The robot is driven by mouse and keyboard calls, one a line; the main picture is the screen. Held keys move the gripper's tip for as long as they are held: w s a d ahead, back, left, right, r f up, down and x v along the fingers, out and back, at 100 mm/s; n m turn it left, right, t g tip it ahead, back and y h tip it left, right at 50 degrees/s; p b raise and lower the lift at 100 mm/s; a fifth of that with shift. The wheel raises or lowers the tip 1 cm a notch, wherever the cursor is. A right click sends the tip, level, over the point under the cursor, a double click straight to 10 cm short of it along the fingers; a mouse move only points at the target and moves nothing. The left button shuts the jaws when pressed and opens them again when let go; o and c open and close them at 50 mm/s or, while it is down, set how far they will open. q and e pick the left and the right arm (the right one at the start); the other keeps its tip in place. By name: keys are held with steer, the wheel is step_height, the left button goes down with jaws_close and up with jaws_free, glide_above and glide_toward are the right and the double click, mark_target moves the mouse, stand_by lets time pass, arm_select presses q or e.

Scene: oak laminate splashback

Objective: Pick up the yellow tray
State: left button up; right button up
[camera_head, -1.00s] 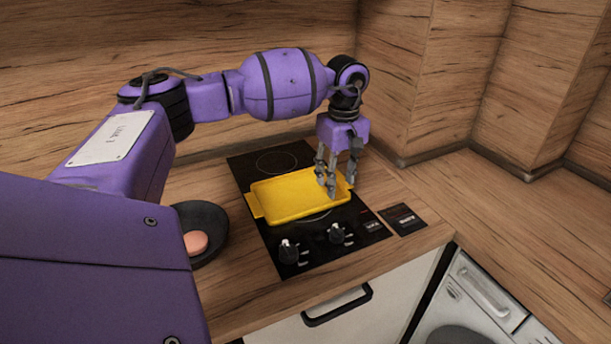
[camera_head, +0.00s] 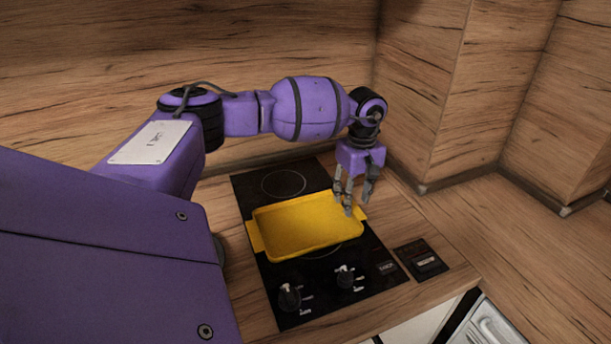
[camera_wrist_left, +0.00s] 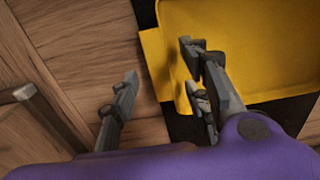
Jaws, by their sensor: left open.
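The yellow tray (camera_head: 305,232) lies flat on the black hob, with a small tab handle at each end. My left gripper (camera_head: 358,198) is open and points down over the tray's right end. In the left wrist view the tray (camera_wrist_left: 260,45) fills the upper right, and its near tab (camera_wrist_left: 158,65) shows between the two spread fingers of the left gripper (camera_wrist_left: 157,72). One finger overlaps the tray in the picture, the other is over the wood. Whether a finger touches the tray, I cannot tell. My right gripper is not in view.
The black hob (camera_head: 283,280) has two knobs (camera_head: 290,296) at its front. A small dark panel (camera_head: 421,263) is set in the wooden counter (camera_head: 445,225) to the right, which is otherwise clear. Wooden splashback walls (camera_head: 300,35) rise close behind. My left arm hides the counter's left part.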

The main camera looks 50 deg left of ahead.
arm_select(q)
step_height(320, 180, down, 2)
steer(key=shift+f, duration=0.1)
jaws_close()
stand_by(0.4)
